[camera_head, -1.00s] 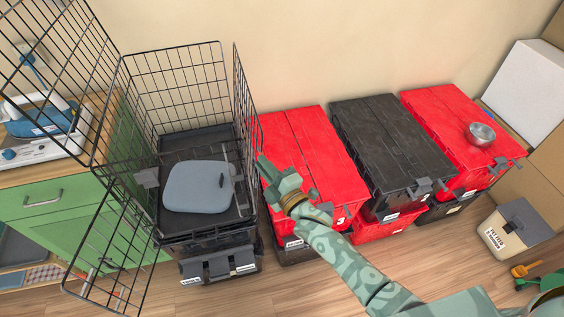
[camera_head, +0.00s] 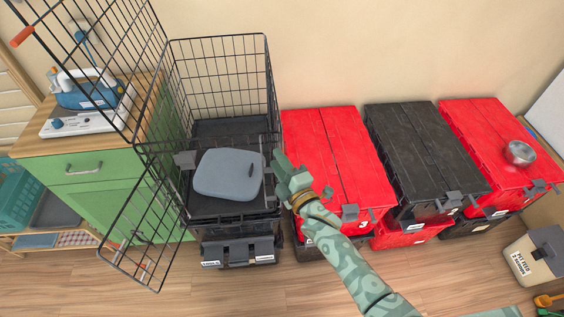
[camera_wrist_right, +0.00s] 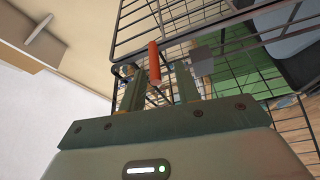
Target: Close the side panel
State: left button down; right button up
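The black wire cage (camera_head: 218,38) stands on a dark tote, with a grey-blue cushion (camera_head: 228,174) inside. Its right side panel (camera_head: 272,92) stands upright and shows nearly edge-on, with its far top corner close to the back panel. My right gripper (camera_head: 281,170) is just outside this panel, near its front end. In the right wrist view, the fingers (camera_wrist_right: 171,88) are apart, with an orange handle (camera_wrist_right: 154,62) and wire bars near the tips. Whether they touch is unclear. Another wire panel (camera_head: 150,215) hangs open at the front left. My left gripper is out of view.
An upper wire panel with an orange grip (camera_head: 22,36) sticks up at the left. Red totes (camera_head: 330,135) and a black-lidded tote (camera_head: 425,150) stand close on the right. A metal bowl (camera_head: 519,153) sits on one lid. The front floor (camera_head: 220,290) is clear.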

jog(key=shift+d, duration=0.1)
jog(key=shift+s+d, duration=0.15)
jog(key=p+v, duration=0.1)
jog(key=v, duration=1.5)
